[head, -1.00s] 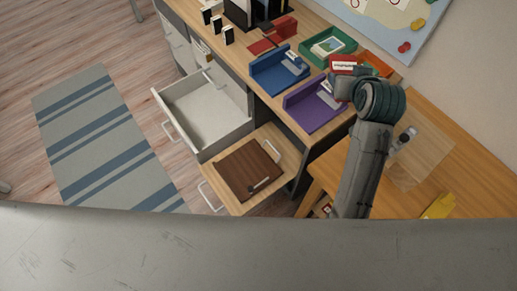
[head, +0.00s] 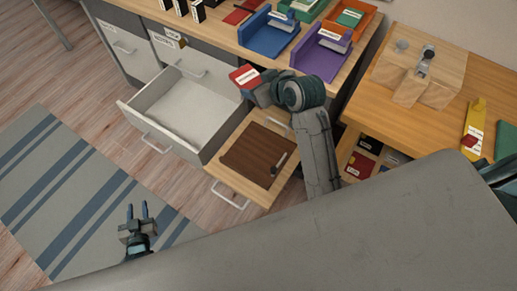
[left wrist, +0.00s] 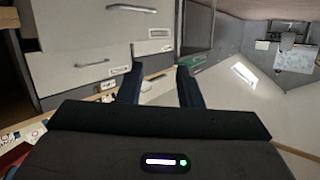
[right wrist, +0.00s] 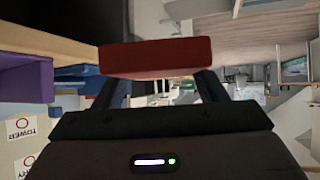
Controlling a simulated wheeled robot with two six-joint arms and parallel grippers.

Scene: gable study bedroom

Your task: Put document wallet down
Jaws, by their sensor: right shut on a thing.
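The document wallet (head: 243,75) is a small red slab with a white label, held near the front edge of the desk. It also shows in the right wrist view (right wrist: 155,58) as a red block across the fingertips. My right gripper (head: 252,89) is shut on it, between the open drawer and the desk trays. My left gripper (head: 138,212) is open and empty, low over the striped rug. Its two spread fingers (left wrist: 157,86) show with nothing between them in the left wrist view.
An open, empty white drawer (head: 180,112) lies left of the wallet. A lower pulled-out wooden surface (head: 240,187) bears a brown board (head: 255,150). Blue (head: 265,45) and purple (head: 318,58) trays stand on the desk (head: 226,37). A side table (head: 430,128) is at right.

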